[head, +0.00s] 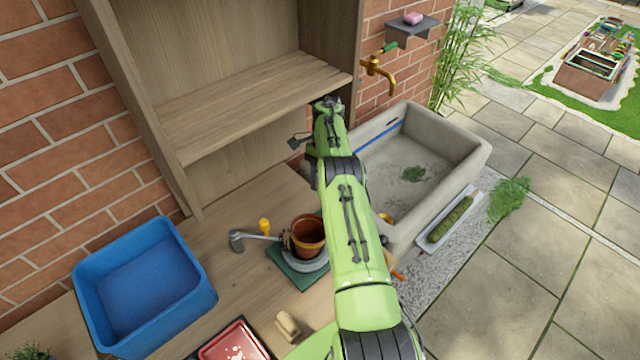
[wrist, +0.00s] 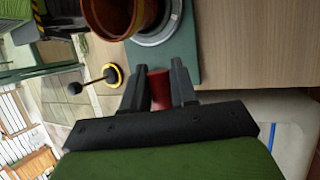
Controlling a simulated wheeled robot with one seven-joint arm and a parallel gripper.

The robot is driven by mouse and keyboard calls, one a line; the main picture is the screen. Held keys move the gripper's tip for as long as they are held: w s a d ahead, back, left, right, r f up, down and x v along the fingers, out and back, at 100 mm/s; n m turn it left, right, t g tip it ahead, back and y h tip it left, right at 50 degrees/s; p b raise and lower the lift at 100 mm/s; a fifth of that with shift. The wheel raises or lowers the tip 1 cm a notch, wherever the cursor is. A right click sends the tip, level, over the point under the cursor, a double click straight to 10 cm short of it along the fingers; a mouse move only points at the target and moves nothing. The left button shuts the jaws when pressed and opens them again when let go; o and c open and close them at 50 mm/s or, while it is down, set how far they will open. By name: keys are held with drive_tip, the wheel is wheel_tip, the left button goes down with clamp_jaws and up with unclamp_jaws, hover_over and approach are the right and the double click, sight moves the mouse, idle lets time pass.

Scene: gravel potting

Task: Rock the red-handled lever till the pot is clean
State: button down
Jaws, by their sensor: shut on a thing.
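The terracotta pot (head: 309,229) stands upright on a round grey base (head: 318,262) on a green plate (head: 286,269). The pot (wrist: 112,14) and green plate (wrist: 184,52) also show at the top of the wrist view. The red handle of the lever (wrist: 159,90) is between the two black fingers of my gripper (wrist: 160,80), which is shut on it beside the green plate. In the head view my green arm hides the gripper and the handle. I cannot tell how clean the pot is.
A blue bin (head: 145,285) stands at the left and a red tray (head: 235,343) at the front. A grey-headed tool (head: 237,239) reaches toward the pot from the left. A stone sink (head: 465,150) under a brass tap (head: 378,72) lies beyond my arm.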

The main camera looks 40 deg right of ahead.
idle(0.3)
drive_tip(key=c, duration=1.2)
unclamp_jaws()
drive_tip(key=shift+c, duration=0.2)
